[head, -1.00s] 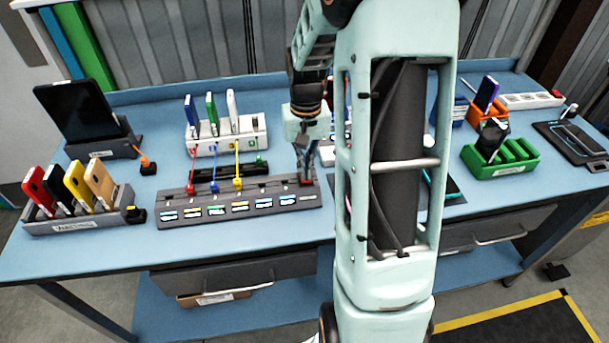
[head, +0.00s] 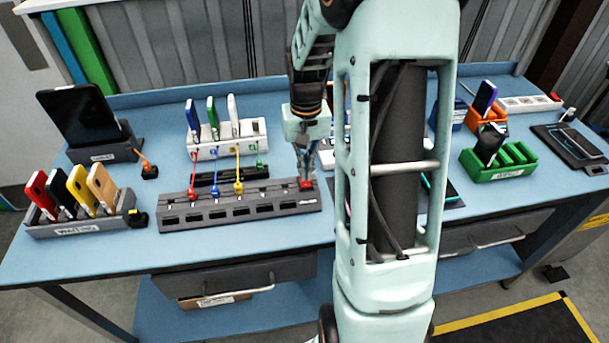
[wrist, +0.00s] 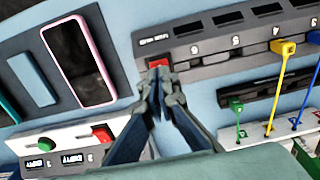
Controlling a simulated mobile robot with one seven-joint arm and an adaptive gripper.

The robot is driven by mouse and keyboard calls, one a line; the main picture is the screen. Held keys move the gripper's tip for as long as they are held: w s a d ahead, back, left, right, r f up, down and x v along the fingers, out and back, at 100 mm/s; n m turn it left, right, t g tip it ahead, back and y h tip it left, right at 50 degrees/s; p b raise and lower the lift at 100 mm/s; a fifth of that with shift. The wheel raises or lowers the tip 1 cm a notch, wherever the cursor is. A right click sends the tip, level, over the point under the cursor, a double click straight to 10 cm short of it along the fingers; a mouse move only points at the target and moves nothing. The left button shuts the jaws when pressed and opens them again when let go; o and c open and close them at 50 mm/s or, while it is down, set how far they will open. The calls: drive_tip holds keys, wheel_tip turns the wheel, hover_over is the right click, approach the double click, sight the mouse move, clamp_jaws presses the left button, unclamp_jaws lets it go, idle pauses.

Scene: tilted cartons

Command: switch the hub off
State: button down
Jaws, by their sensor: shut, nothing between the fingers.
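The hub (head: 240,213) is a long dark grey strip on the blue table, with a row of small display windows that are all dark. Its red switch (head: 306,183) sits at the right end and also shows in the wrist view (wrist: 158,62). Plugs on red, blue and yellow cables stand in its back row. My gripper (wrist: 159,88) is shut and empty, with its fingertips right at the switch's near edge. I cannot tell whether they touch it. In the head view my gripper (head: 306,173) is just above the hub's right end.
A white charging stand (head: 228,146) with upright phones is behind the hub. A grey rack of phones (head: 80,222) stands to the left, and a green rack (head: 500,160) to the right. In the wrist view, a pink-edged phone (wrist: 78,62) and a white box with another red switch (wrist: 101,132) lie close by.

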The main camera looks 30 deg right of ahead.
sight(305, 182)
drive_tip(key=shift+r+p, duration=1.5)
drive_tip(key=shift+r, duration=0.95)
drive_tip(key=shift+w+f, duration=0.1)
drive_tip(key=shift+f, duration=0.05)
